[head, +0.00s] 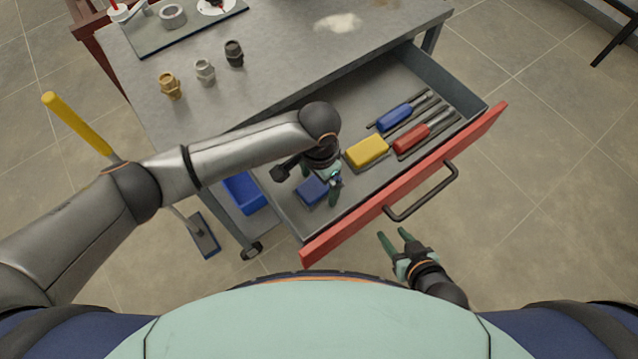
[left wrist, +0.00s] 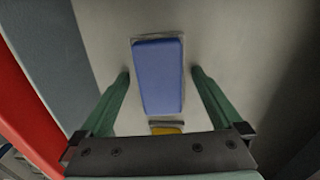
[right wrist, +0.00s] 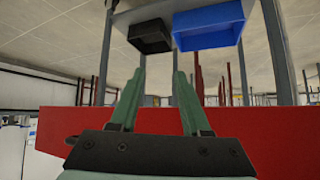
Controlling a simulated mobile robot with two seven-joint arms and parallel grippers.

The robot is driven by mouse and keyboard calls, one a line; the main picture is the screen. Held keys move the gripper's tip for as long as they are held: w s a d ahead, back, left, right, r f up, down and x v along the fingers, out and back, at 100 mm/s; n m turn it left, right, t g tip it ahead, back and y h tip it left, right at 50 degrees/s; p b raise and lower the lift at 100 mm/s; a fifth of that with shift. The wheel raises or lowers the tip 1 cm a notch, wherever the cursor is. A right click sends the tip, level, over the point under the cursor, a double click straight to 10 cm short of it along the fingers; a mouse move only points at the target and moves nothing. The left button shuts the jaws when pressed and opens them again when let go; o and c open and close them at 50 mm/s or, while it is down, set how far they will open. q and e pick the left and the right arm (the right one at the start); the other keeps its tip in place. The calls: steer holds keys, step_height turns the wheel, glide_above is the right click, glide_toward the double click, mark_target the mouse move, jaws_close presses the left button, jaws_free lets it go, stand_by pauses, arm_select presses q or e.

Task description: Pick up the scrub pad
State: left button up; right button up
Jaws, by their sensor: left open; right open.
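The scrub pad appears to be the blue block (head: 312,191) lying at the near left end of the open drawer. In the left wrist view the blue pad (left wrist: 158,78) shows a thin grey border and lies between the finger lines. My left gripper (head: 321,179) is open above it, pointing down, with a finger to either side in the wrist view (left wrist: 160,73). I cannot tell how far above the pad the fingertips are. My right gripper (head: 393,234) is open and empty outside the drawer, near its red front (head: 340,233).
The drawer's black handle (head: 422,193) juts out near my right gripper. Several fittings, including a brass one (head: 170,86), stand on the grey worktop (head: 290,60).

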arm_select(q)
steer(key=c, duration=1.3)
steer(key=shift+r, duration=0.1)
steer(key=shift+r, duration=0.6)
steer(key=s+r+p, duration=0.1)
steer(key=s+r, duration=0.3)
steer(key=s+a+r+p, duration=0.1)
steer(key=s+r, duration=0.2)
steer(key=s, duration=0.2)
steer(key=s+a+r+p, duration=0.1)
steer(key=s+r, duration=0.3)
steer(key=shift+s+a+r, duration=0.2)
steer(key=shift+s+r, duration=0.1)
steer(key=shift+s, duration=0.1)
